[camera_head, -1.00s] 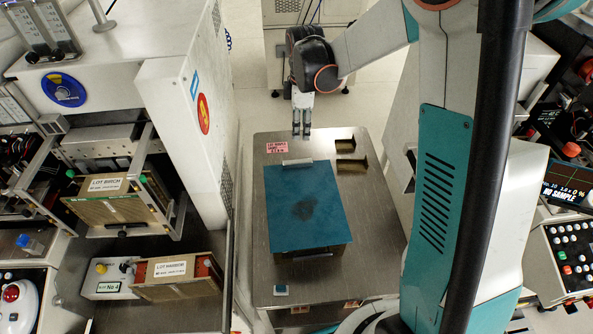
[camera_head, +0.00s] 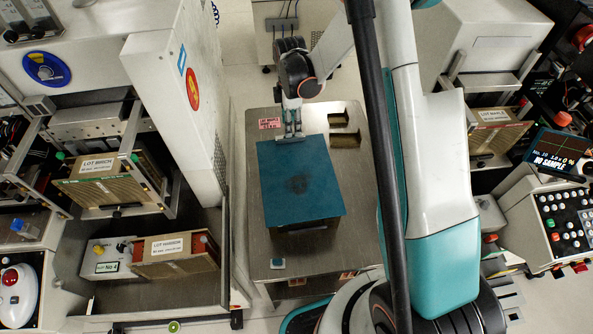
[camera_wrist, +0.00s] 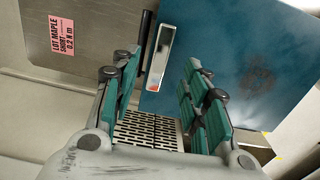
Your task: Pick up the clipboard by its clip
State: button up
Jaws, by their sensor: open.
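The blue clipboard (camera_head: 302,185) lies on a dark box-like thing on the metal table, its clip edge facing away from me. Its silver clip (camera_head: 289,138) is at the far edge, partly hidden by my gripper (camera_head: 292,130). In the wrist view the clip (camera_wrist: 160,55) shows just beyond and between the spread teal finger pads of my gripper (camera_wrist: 167,85). The gripper is open and empty. The clipboard face (camera_wrist: 235,60) fills the right of that view. I cannot tell whether the fingers touch the clip.
The metal table (camera_head: 262,240) bears a pink label (camera_head: 270,123), which also shows in the wrist view (camera_wrist: 62,34). Open-topped holders (camera_head: 344,138) stand right of the clip. A white machine panel (camera_head: 185,100) rises close on the left. A small white-and-teal item (camera_head: 277,263) lies near the table's front.

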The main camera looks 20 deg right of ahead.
jog(key=f+b, duration=0.1)
jog(key=f, duration=0.4)
jog(key=shift+a+f, duration=0.1)
jog(key=shift+a, duration=0.1)
grip_shut()
